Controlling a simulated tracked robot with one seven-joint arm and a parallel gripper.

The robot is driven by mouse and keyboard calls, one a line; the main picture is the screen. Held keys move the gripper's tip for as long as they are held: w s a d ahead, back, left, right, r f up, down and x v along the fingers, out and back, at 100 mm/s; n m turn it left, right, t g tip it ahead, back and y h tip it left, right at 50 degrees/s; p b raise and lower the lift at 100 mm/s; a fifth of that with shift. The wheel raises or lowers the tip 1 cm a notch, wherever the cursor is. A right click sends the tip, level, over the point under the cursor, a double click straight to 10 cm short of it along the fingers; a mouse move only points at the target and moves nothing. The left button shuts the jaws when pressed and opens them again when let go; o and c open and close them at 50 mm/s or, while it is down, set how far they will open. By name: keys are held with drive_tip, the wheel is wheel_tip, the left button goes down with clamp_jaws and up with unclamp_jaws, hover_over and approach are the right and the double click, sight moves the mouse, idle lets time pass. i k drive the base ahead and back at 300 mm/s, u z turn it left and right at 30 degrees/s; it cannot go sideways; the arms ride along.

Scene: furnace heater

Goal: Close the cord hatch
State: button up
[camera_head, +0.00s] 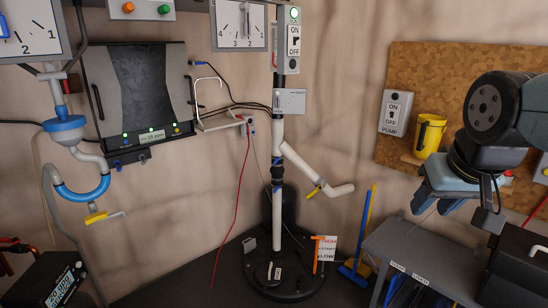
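I cannot tell for certain which part is the cord hatch. A small light grey box (290,101) is fixed to the upright white pipe. To its left, a white bracket-like frame (220,122) stands out from the wall, with dark cords (236,104) running past it. A small socket-like piece (248,120) with a red cord (241,178) hanging from it sits at the frame's right end. My gripper (450,208) is at the right, above the grey shelf, well apart from these parts. The view does not show clearly whether its fingers are open or shut.
A black cabinet (135,88) with green lights hangs on the wall. The white pipe (278,215) rises from a round black base (285,285), with a side branch (303,163). A grey shelf unit (410,250) stands below my gripper. A yellow cup (429,136) is on the corkboard.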

sight(249, 245)
drive_tip(key=u, duration=0.35)
drive_tip(key=i, duration=1.2)
drive_tip(key=u, duration=0.4)
drive_tip(key=k, duration=0.85)
drive_tip(key=u, duration=0.15)
drive_tip(key=i, duration=0.9)
drive_tip(key=z, duration=0.1)
